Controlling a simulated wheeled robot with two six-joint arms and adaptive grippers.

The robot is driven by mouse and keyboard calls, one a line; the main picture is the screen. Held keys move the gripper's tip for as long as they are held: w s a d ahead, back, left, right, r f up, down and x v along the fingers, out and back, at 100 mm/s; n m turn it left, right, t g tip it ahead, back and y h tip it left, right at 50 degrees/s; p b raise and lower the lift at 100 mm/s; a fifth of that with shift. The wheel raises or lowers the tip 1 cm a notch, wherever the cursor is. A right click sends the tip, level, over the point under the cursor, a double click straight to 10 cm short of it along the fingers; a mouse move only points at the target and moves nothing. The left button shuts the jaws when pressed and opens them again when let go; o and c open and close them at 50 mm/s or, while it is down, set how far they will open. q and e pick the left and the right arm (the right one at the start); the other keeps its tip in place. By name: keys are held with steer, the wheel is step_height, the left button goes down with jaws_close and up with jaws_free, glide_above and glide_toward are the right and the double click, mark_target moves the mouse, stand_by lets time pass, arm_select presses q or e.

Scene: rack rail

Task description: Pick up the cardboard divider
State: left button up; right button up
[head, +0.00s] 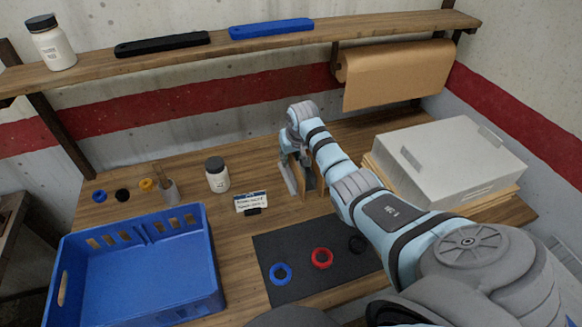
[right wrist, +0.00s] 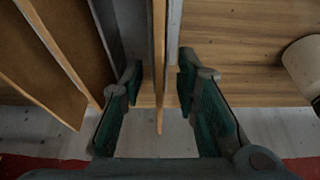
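A thin brown cardboard divider (right wrist: 159,60) stands edge-on between the two fingers of my right gripper (right wrist: 159,82) in the right wrist view. The fingers are open, with a visible gap on each side of the divider. More cardboard dividers (right wrist: 62,55) stand to the left in that view. In the head view the right gripper (head: 304,170) points down at a light grey rack (head: 288,178) on the bench, and a cardboard divider (head: 302,184) shows beside it. My arm hides part of the rack. My left gripper is not in view.
A blue crate (head: 140,270) is at the front left. A dark mat (head: 300,290) holds a blue, a red and a black ring. A white bottle (head: 217,175) and a label card (head: 250,201) stand left of the rack. A grey box (head: 450,155) sits right of my arm.

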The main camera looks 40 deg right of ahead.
steer(key=shift+s+r, duration=0.15)
steer(key=shift+c, duration=1.1)
jaws_close()
step_height(320, 180, up, 20)
steer(key=shift+p, duration=0.45)
steer(key=shift+p, duration=0.65)
